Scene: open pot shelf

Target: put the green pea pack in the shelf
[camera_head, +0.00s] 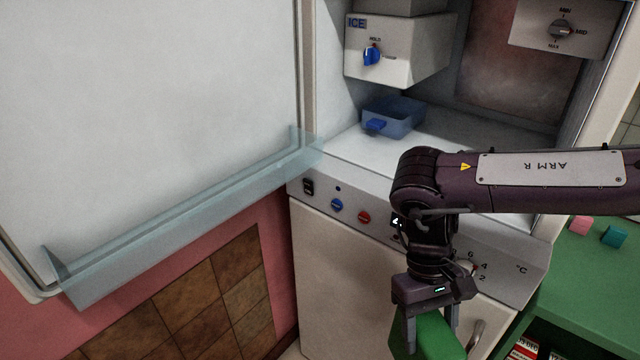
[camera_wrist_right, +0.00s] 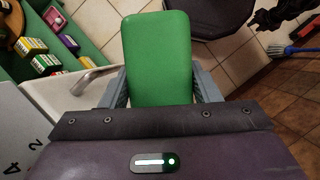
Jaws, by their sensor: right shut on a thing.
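The green pea pack (camera_head: 437,338) is between the fingers of my right gripper (camera_head: 424,322), which is shut on it. The pack hangs below the gripper in front of the fridge's lower panel, and its lower part is cut off by the picture edge. In the right wrist view the pack (camera_wrist_right: 157,60) is a plain green block, with a gripper finger on each side. The clear bluish door shelf (camera_head: 190,232) runs along the bottom of the open white door at the left. It looks empty. My left gripper is not in view.
The open fridge compartment holds an ICE box (camera_head: 395,50) and a blue tray (camera_head: 392,118). A control panel (camera_head: 350,208) with knobs runs below it. A green counter (camera_head: 585,285) with small blocks stands at the right. Space before the door shelf is clear.

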